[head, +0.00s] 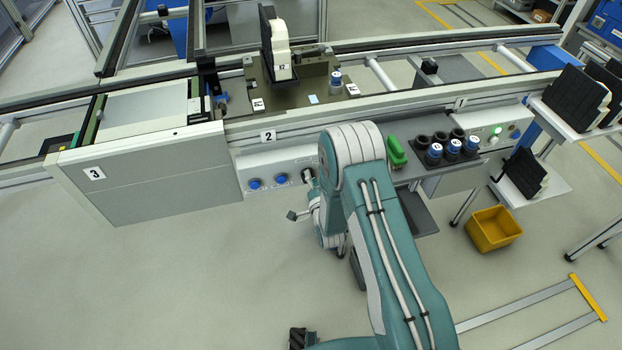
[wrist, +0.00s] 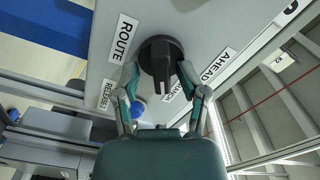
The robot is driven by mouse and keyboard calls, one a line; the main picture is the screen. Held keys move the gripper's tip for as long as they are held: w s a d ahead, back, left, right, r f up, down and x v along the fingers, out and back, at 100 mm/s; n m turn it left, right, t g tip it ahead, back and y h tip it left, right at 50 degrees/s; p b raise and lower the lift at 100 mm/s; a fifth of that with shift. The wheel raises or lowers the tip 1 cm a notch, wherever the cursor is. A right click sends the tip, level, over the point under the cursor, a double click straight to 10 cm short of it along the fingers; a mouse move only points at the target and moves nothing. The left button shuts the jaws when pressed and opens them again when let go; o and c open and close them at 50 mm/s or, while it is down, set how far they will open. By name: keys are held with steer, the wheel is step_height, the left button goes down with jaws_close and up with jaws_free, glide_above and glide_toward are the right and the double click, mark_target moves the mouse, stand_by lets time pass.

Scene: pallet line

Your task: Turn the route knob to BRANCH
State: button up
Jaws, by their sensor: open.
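The route knob (wrist: 160,55) is a black round dial with a raised grip bar on a light grey panel in the wrist view. The bar runs roughly up and down the picture. A ROUTE label (wrist: 123,38) is to its left and an AHEAD label (wrist: 214,66) to its right. Another label (wrist: 174,92), probably BRANCH, is partly hidden below the knob. My gripper (wrist: 160,70) is open, with one finger on each side of the knob; I cannot tell whether they touch it.
Two blue buttons (head: 254,184) are on the panel left of my arm. A green-handled item (head: 396,150) and several blue-topped cylinders (head: 453,147) stand on the shelf to the right. A yellow bin (head: 493,228) is on the floor. The floor at left is clear.

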steer(key=v, duration=1.2)
steer(key=shift+a, duration=0.1)
steer(key=w+d+r+n+g+h, duration=0.25)
steer(key=w+r, duration=0.35)
steer(key=r, duration=0.5)
steer(key=s+d+r+n+g, duration=0.2)
steer(key=d+r+g, duration=0.1)
steer(key=r, duration=0.7)
steer(key=s+d+r+n+g, duration=0.1)
steer(key=s+r, duration=0.3)
steer(key=s, duration=0.5)
steer(key=s+d+r+n+g+h, duration=0.1)
steer(key=s+d+r+n+g, duration=0.1)
steer(key=s, duration=0.6)
steer(key=s+d+r+n+g+h, duration=0.1)
steer(key=s+d+r+g, duration=0.2)
steer(key=s+r, duration=0.4)
steer(key=s+d, duration=0.1)
steer(key=s, duration=0.1)
steer(key=shift+s+d, duration=0.35)
steer(key=shift+s, duration=0.05)
